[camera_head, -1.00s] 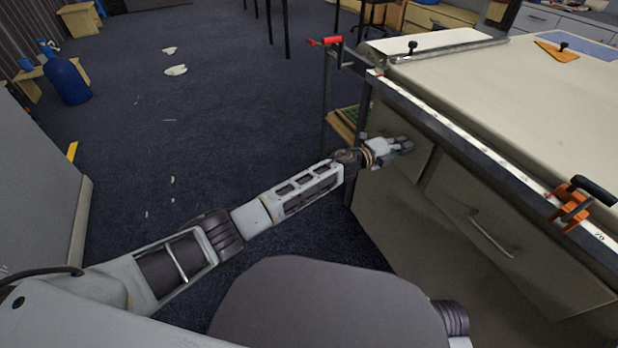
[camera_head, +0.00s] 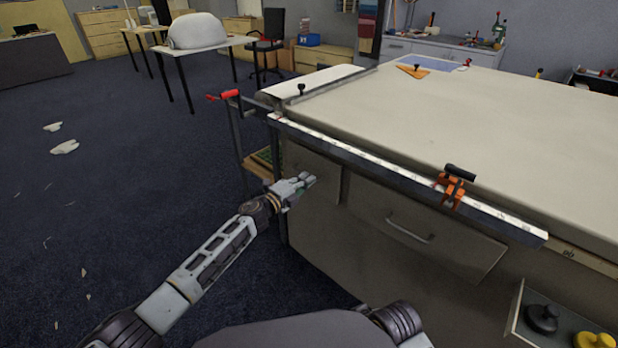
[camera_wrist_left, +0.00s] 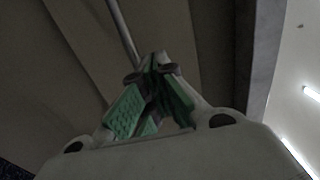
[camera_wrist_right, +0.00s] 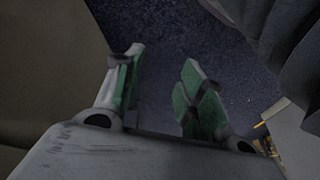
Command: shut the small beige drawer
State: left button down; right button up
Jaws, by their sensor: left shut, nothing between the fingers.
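The beige cabinet's front shows a small drawer front (camera_head: 325,170) at its far left end. My left gripper (camera_head: 312,178) is in front of it and hides part of it. I cannot tell from the head view whether it stands out from the cabinet or whether the fingers touch it. In the left wrist view my left gripper (camera_wrist_left: 160,75) is shut and empty, with a grey bar handle (camera_wrist_left: 124,32) beyond its fingertips against a beige face. My right gripper (camera_wrist_right: 160,85) shows only in its wrist view, open and empty, with dark floor beyond.
A wider drawer (camera_head: 455,245) with a bar handle is right of the small one. A metal rail (camera_head: 380,172) with an orange clamp (camera_head: 450,188) runs along the tabletop's edge. A compartment at lower right holds a black knob (camera_head: 542,319) and a yellow one (camera_head: 596,341). Floor at left is mostly clear.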

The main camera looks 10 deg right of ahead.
pick_arm(q)
jog(key=p+v, duration=0.2)
jog(key=v, duration=0.6)
jog(key=shift+s+a+p, duration=0.25)
jog(key=shift+a+p, duration=0.05)
jog(key=shift+p, duration=0.05)
pick_arm(e)
jog(key=shift+s+d+f+g+h, duration=0.15)
jog(key=shift+d+f+g+h, duration=0.2)
jog(key=shift+d, duration=0.2)
jog(key=shift+r, duration=0.2)
